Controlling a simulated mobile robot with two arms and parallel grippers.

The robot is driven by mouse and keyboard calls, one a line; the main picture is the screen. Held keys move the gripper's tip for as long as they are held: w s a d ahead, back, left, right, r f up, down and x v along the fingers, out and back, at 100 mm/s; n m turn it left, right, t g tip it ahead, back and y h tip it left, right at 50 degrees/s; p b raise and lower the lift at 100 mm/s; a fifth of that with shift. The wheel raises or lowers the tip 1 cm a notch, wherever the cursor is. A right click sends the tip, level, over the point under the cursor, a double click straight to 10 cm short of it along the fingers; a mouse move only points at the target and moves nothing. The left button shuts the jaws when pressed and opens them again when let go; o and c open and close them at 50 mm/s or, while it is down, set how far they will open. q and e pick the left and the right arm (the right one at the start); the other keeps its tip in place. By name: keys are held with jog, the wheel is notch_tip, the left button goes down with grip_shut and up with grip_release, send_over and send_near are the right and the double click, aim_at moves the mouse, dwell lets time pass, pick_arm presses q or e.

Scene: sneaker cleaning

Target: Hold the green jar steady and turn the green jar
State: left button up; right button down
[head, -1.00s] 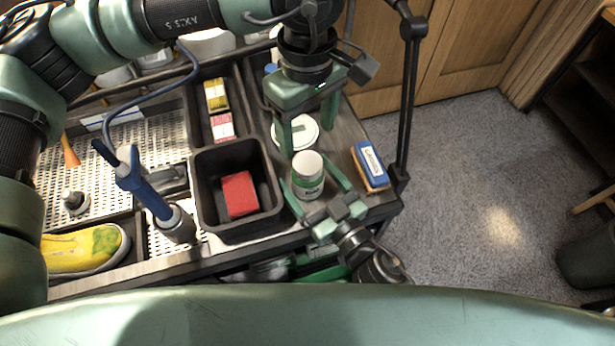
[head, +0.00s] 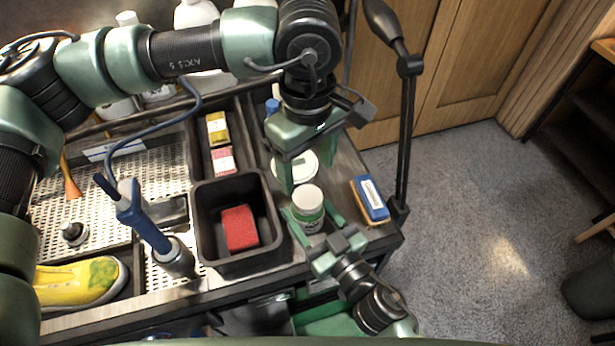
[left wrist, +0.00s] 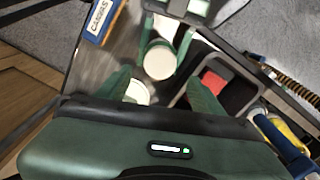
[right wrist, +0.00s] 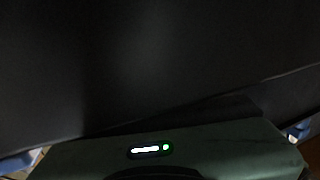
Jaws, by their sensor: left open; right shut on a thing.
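The green jar (head: 309,221) stands upright at the right part of the bench, its white lid (head: 307,198) on top. My right gripper (head: 312,224) is shut on the jar's body from the near side, one finger on each side. My left gripper (head: 308,168) points down, open and empty, above and slightly behind the jar. In the left wrist view the lid (left wrist: 160,60) shows beyond the open fingers (left wrist: 160,95), not between them. The right wrist view is nearly all dark and does not show the jar.
A white round lid or dish (head: 306,163) lies behind the jar. A blue brush (head: 371,198) lies to its right, close to a black lamp post (head: 405,150). A black bin (head: 210,225) with a red block (head: 239,228) stands to the left. A yellow shoe (head: 85,283) is far left.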

aim_at(307, 196)
pick_arm(q)
notch_tip(307, 196, down, 7)
jog(key=shift+f, duration=0.2)
dwell(0.3)
grip_shut()
jog(key=n, duration=1.2)
jog(key=shift+r, duration=0.1)
jog(key=shift+r, duration=0.15)
jog(key=shift+r, duration=0.95)
